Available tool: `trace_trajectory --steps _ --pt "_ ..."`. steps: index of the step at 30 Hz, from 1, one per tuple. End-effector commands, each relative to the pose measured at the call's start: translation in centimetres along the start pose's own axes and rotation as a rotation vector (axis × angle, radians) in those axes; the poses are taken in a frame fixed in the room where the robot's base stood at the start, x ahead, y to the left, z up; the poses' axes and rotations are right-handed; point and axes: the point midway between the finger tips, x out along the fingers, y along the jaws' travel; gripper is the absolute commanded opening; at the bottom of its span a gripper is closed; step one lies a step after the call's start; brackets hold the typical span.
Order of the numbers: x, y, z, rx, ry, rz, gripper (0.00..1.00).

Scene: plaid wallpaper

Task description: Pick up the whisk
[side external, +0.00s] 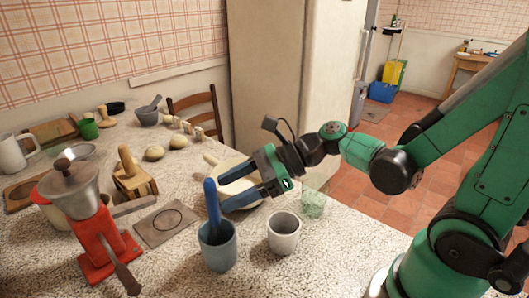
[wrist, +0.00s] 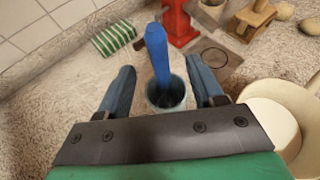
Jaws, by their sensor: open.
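The whisk shows as a blue handle (side external: 211,198) standing up, slightly tilted, out of a blue-grey cup (side external: 218,252). Its lower end is hidden inside the cup. In the wrist view the blue handle (wrist: 157,52) rises from the cup (wrist: 166,97) and appears between my fingers. My gripper (side external: 223,194) is open and level, pointing left, with its fingertips close to the handle just above the cup. In the wrist view my gripper (wrist: 160,67) has one finger on each side of the handle, with gaps visible. I cannot tell exact depth.
A light grey cup (side external: 284,235) stands right of the blue-grey cup, with a green glass (side external: 313,204) behind it. A pale pan (side external: 238,188) lies behind my gripper. A red grinder (side external: 106,245) and a flat board (side external: 165,225) are to the left.

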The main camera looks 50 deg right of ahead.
Motion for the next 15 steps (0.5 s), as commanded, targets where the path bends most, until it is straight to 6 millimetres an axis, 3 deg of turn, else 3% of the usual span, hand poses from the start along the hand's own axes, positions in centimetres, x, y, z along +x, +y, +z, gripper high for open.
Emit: trace_trajectory --steps 5,15 --pt "0.8 0.0 0.2 0.052 -0.022 0.007 0.61" --pt "4.5 0.0 0.3 0.048 -0.020 0.007 0.61"
